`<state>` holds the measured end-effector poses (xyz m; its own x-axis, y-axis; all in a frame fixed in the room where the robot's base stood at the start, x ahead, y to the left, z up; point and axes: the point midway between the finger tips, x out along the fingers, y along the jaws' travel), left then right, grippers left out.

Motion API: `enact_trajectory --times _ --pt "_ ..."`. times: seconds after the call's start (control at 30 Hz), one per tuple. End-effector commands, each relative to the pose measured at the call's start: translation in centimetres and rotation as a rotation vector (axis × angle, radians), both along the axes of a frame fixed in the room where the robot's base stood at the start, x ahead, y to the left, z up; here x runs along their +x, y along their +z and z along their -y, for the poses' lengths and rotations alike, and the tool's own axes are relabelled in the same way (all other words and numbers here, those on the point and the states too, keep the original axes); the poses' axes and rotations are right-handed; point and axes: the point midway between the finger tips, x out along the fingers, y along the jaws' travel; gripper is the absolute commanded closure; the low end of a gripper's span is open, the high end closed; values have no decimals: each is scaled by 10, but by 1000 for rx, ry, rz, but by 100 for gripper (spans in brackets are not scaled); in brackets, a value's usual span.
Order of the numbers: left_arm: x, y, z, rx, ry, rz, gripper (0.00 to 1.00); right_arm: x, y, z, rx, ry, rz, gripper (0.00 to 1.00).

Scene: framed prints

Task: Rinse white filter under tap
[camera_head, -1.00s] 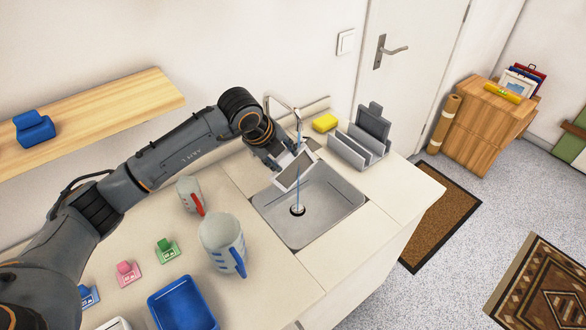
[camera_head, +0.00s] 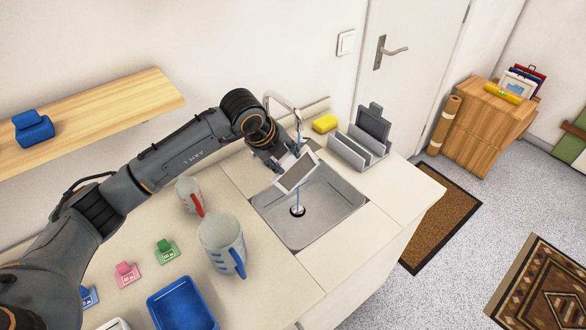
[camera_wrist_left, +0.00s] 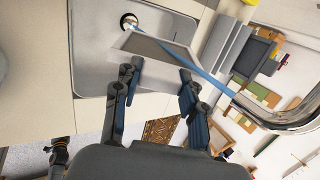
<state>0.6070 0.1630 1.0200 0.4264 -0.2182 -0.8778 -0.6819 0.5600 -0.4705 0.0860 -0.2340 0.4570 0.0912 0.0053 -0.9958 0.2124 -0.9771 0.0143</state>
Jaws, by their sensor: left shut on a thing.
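The white filter (camera_head: 296,172), a white frame with a grey mesh panel, is held tilted over the sink (camera_head: 322,232). My left gripper (camera_head: 284,163) is shut on its edge; the filter also shows between the fingers in the left wrist view (camera_wrist_left: 152,47). The tap (camera_head: 283,101) arches over the sink from behind. A thin blue stream of water (camera_head: 298,128) comes down from it and meets the filter in the head view. Water also shows below the filter, near the drain (camera_head: 297,210).
A grey rack (camera_head: 352,150) holding a dark filter (camera_head: 373,123) stands right of the sink, with a yellow sponge (camera_head: 325,123) behind. Two jugs (camera_head: 222,245) (camera_head: 189,194), coloured clips (camera_head: 166,250) and a blue tray (camera_head: 182,305) are on the counter to the left.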

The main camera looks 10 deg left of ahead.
Motion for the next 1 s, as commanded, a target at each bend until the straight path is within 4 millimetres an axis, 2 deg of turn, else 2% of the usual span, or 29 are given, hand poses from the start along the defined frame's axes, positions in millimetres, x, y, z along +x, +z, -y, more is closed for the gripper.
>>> enact_trajectory --times 0.4,1.0 --pt "4 1 -7 1 0 2 100 0 -4 0 -1 0 0 100" --pt "-2 0 3 1 0 2 100 0 -6 3 -3 1 0 100"
